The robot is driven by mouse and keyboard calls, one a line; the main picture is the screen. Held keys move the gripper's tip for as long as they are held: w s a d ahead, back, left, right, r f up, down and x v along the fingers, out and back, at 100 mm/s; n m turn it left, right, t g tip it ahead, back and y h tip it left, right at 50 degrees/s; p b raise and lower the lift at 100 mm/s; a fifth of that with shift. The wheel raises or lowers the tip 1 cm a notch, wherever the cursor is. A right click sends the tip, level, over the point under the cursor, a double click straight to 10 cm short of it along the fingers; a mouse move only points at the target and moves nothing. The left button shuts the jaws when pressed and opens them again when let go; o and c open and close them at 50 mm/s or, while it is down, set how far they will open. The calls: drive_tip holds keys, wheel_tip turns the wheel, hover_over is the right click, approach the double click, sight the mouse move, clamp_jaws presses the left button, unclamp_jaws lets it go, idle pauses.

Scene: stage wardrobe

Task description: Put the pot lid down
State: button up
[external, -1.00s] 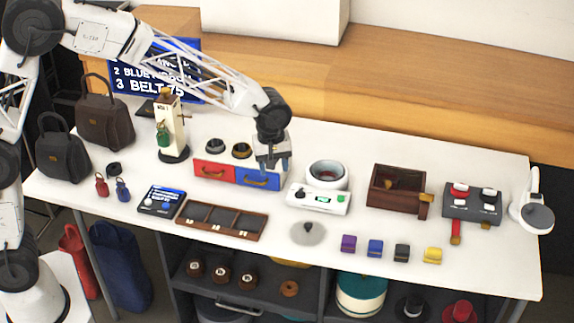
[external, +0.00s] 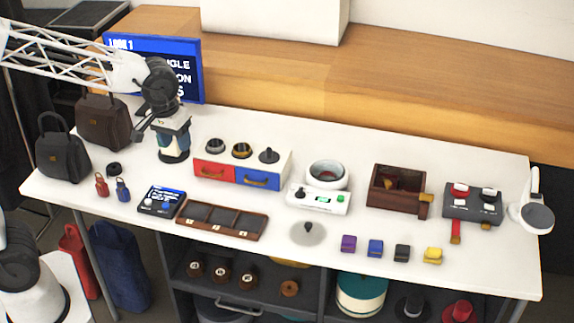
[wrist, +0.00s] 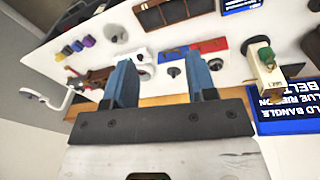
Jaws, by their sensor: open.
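The pot lid (external: 308,233), a flat grey disc with a dark knob, lies on the white table in front of the white pot (external: 327,174). The lid also shows small in the wrist view (wrist: 118,34). The pot's top is uncovered, behind a white control unit with a green display. My gripper (external: 160,138) is at the left of the table, above and in front of the upright cream stand, well away from the lid. Its two blue fingers are wide apart in the wrist view (wrist: 162,88), with nothing between them.
The red and blue drawer box (external: 240,174), with several dark round things on top, stands between my gripper and the pot. A compartment tray (external: 222,219) lies left of the lid. Coloured blocks (external: 375,248) lie right of it. Two bags (external: 62,157) stand far left.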

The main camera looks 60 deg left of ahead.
drive_tip(key=s+a+m, duration=0.1)
drive_tip(key=s+m, duration=0.2)
drive_tip(key=s, duration=0.8)
drive_tip(key=s+a+m+t, duration=0.1)
drive_tip(key=s+a+m, duration=0.1)
drive_tip(key=s, duration=0.8)
drive_tip(key=shift+s+f+m, duration=0.15)
drive_tip(key=shift+s+m, duration=0.25)
drive_tip(key=shift+m, duration=0.5)
